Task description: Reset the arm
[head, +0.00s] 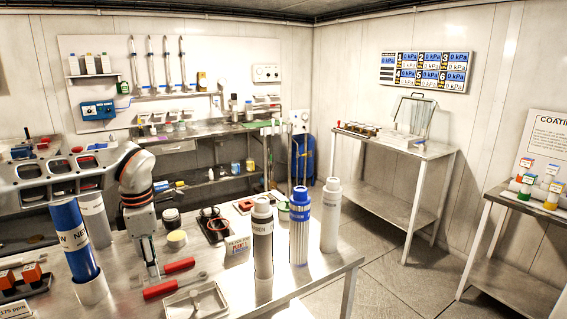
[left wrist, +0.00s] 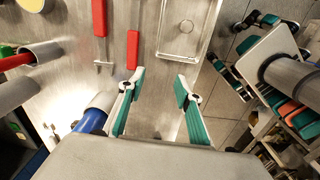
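My left arm comes in from the left in the head view, over the steel workbench (head: 215,275). Its left gripper (head: 152,272) points down just above the bench, beside the red-handled tools (head: 160,289). In the left wrist view the two teal fingers (left wrist: 158,88) are spread apart with nothing between them. The red tools (left wrist: 133,48) lie ahead of the fingertips. A blue cylinder (head: 72,240) stands upright left of the gripper and shows close to the left finger in the wrist view (left wrist: 92,120).
A clear tray (head: 196,303) lies at the bench's front. Upright grey (head: 262,245), blue-and-white (head: 299,225) and white (head: 331,215) cylinders stand to the right. Small orange blocks (head: 32,272) sit at far left. Open floor (head: 390,270) separates the bench from the right-hand tables.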

